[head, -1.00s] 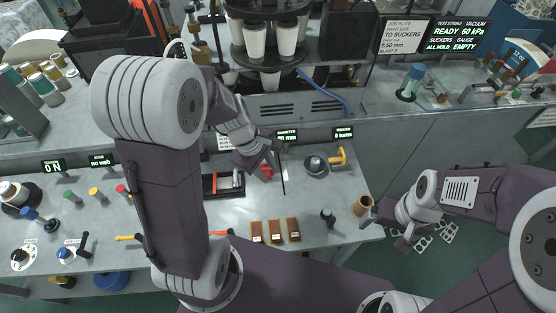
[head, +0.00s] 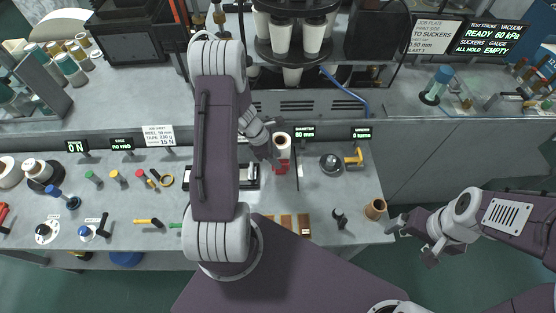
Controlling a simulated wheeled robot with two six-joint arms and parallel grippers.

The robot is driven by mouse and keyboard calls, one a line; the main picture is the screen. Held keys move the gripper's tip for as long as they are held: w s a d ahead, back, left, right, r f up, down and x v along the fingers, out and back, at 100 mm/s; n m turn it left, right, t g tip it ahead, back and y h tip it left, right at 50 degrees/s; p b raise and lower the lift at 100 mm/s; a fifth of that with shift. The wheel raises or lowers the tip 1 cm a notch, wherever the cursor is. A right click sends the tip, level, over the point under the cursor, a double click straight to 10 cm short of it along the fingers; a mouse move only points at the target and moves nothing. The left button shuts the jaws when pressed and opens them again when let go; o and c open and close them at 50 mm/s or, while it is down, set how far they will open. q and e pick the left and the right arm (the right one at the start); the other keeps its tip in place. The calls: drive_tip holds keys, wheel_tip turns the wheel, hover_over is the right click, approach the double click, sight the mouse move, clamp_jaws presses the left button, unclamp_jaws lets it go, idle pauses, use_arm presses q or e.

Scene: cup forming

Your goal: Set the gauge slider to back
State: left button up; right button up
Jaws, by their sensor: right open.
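My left gripper (head: 268,143) hangs over the middle of the bench, just left of a white cylindrical piece with a dark opening (head: 283,142). Its fingers are small and partly covered, so I cannot tell whether they are open or touch the piece. A red part (head: 281,167) shows just below the white piece, beside a black-framed device (head: 248,177) that my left arm partly covers. I cannot make out clearly which part is the gauge slider. The diameter display (head: 304,132) reads 80 mm. My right gripper (head: 413,236) is open and empty beyond the bench's right edge.
Brown blocks (head: 304,224), a dark upright tool (head: 340,217) and a brown cup (head: 375,208) stand near the front edge. A dark round piece (head: 331,162) and a yellow-handled tool (head: 354,158) lie right of the display. A thin black rod (head: 295,188) stands between.

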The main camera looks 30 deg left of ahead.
use_arm(q)
drive_tip(key=shift+x, duration=0.8)
drive_tip(key=shift+d, duration=0.1)
drive_tip(key=shift+c, duration=0.3)
clamp_jaws()
idle(0.5)
